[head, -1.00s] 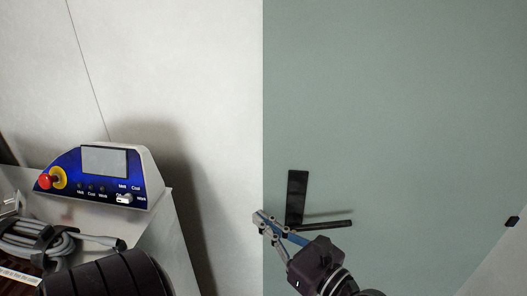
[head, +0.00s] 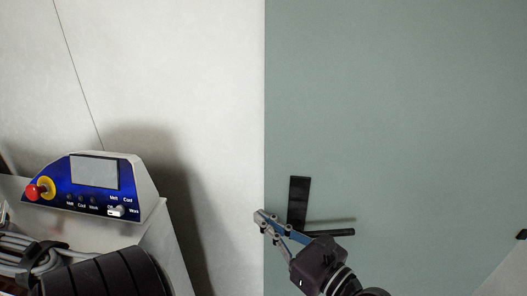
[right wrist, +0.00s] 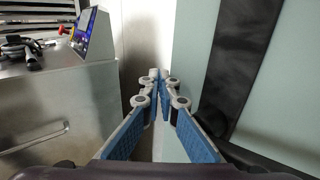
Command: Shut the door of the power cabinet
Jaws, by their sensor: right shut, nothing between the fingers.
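The power cabinet door appears to be the large grey-green panel (head: 400,120) filling the right half of the head view. It has a black handle plate (head: 299,203) and a black lever (head: 331,233) near its left edge. My right gripper (head: 259,216) is shut and empty, its tips at the door's left edge, left of the handle. In the right wrist view the shut tips (right wrist: 158,76) point along the door, with the black handle plate (right wrist: 238,60) close on the right. I cannot tell how far the door stands open or whether the fingers touch it. My left gripper is not in view.
A metal machine with a blue control panel (head: 77,190) and red knob (head: 36,191) stands at the left. Grey hoses (head: 22,250) lie beside it. A pale wall (head: 190,80) stands behind. A small black piece (head: 521,234) shows at the right edge.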

